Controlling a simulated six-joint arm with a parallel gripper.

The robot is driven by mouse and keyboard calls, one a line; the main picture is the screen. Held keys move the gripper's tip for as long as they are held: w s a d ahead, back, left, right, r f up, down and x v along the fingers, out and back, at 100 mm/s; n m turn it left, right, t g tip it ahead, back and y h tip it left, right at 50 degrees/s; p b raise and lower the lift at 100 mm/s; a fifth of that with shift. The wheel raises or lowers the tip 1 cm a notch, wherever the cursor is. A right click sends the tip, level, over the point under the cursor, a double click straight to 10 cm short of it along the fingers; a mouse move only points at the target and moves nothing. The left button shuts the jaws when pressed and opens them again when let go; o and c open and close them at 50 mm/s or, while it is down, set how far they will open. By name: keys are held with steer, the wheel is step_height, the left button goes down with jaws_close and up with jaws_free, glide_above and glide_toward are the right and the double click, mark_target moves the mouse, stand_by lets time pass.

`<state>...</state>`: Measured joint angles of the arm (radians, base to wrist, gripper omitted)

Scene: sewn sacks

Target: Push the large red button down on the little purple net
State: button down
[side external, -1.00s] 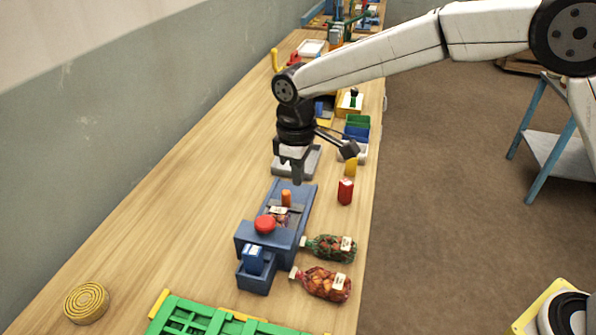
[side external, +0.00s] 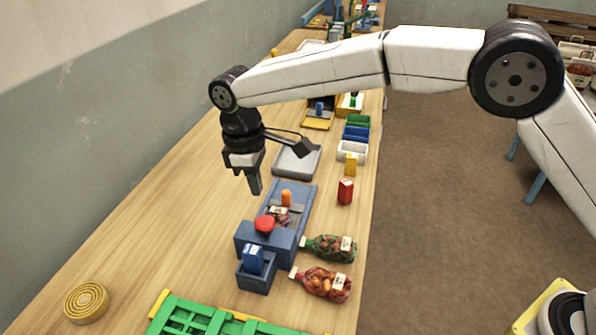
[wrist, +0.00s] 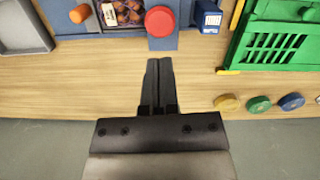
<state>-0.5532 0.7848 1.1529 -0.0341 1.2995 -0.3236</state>
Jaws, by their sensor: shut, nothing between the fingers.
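The large red button (side external: 264,223) stands up on the blue machine (side external: 291,206) in the side view. It also shows in the wrist view (wrist: 160,21), just beyond my fingertips. A small net with a white label (side external: 279,214) lies in the machine's channel beside the button. In the wrist view this net (wrist: 122,12) shows dark reddish contents behind its mesh. My gripper (side external: 255,190) is shut and empty, above the table to the left of the machine and apart from the button. In the wrist view its fingers (wrist: 158,66) are together.
A green-necked net (side external: 328,248) and an orange-filled net (side external: 322,284) lie right of the machine. A blue box (side external: 253,260) sits in the front holder. A green crate (side external: 205,318) is nearest, and a yellow coil (side external: 87,302) lies left.

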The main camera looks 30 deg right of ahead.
mark_target(263, 221)
steer(key=shift+f, duration=0.1)
steer(key=shift+s+d+f, duration=0.1)
steer(key=shift+d+f, duration=0.05)
steer(key=shift+f, duration=1.55)
steer(key=shift+s+d+f, duration=0.1)
steer(key=shift+d+f, duration=0.05)
steer(key=shift+f, duration=1.5)
steer(key=shift+f, duration=1.15)
steer(key=shift+w+a+r, duration=0.3)
steer(key=shift+w+a, duration=0.2)
steer(key=shift+a, duration=0.1)
steer(key=shift+w+a+r, duration=0.25)
steer(key=shift+w+a, duration=0.2)
steer(key=shift+a, duration=0.15)
steer(key=shift+r, duration=0.1)
